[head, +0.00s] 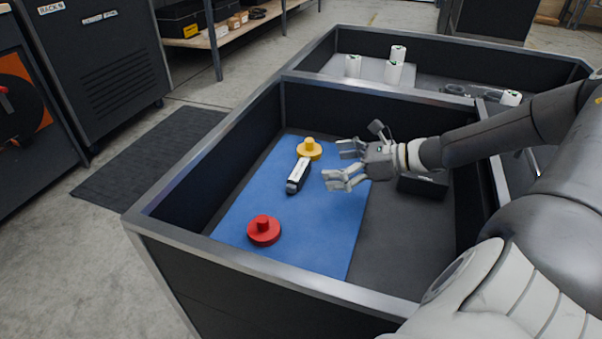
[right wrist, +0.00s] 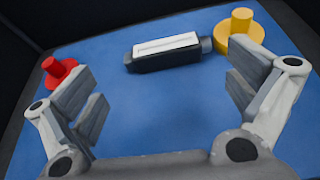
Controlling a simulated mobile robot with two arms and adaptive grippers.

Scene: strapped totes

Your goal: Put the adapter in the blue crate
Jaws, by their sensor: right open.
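A black oblong block with a white top (head: 299,175), which looks like the adapter, lies on the blue floor area (head: 235,213) of a dark metal-rimmed bin. In the right wrist view the block (right wrist: 165,50) lies beyond and between my fingertips, apart from them. My right gripper (head: 335,163) is open and empty, to the right of the block in the head view. It also shows in the right wrist view (right wrist: 165,95), fingers spread. I see no separate blue crate; only the blue floor area is blue. My left gripper is not in view.
A yellow knobbed disc (head: 309,150) stands close to the block's far end. A red knobbed disc (head: 264,231) stands nearer. A black box (head: 423,185) sits on the bin's dark side under my right wrist. White cylinders (head: 394,72) stand in the bin behind. Bin walls (head: 200,170) surround the area.

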